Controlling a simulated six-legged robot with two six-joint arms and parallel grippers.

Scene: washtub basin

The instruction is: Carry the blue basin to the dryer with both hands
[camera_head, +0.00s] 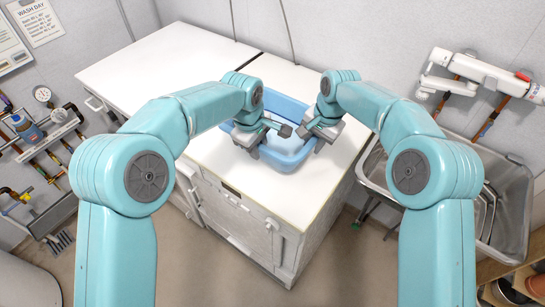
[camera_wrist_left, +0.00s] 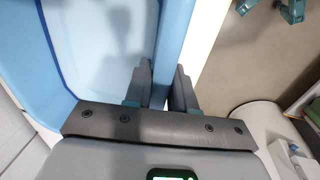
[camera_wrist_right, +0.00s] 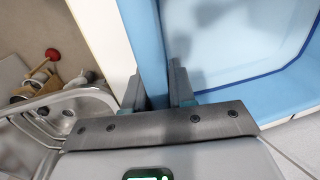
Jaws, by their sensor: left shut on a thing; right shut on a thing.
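The blue basin (camera_head: 286,158) is over the near right white machine top (camera_head: 222,158) in the head view; I cannot tell whether it touches that top. My left gripper (camera_head: 264,134) is shut on the basin's left wall, and the wall passes between its fingers in the left wrist view (camera_wrist_left: 162,88). My right gripper (camera_head: 318,130) is shut on the right wall, likewise seen in the right wrist view (camera_wrist_right: 156,88). The basin's inside looks empty where visible; my grippers hide part of its rim. A second white machine (camera_head: 150,65) adjoins at the left; neither is clearly marked as the dryer.
A metal sink (camera_head: 505,190) stands to the right of the machines, with white wall pipework (camera_head: 480,75) above it. Pipes and a gauge (camera_head: 42,95) are on the left wall. The left machine top is clear. Bare floor (camera_head: 345,265) shows in front.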

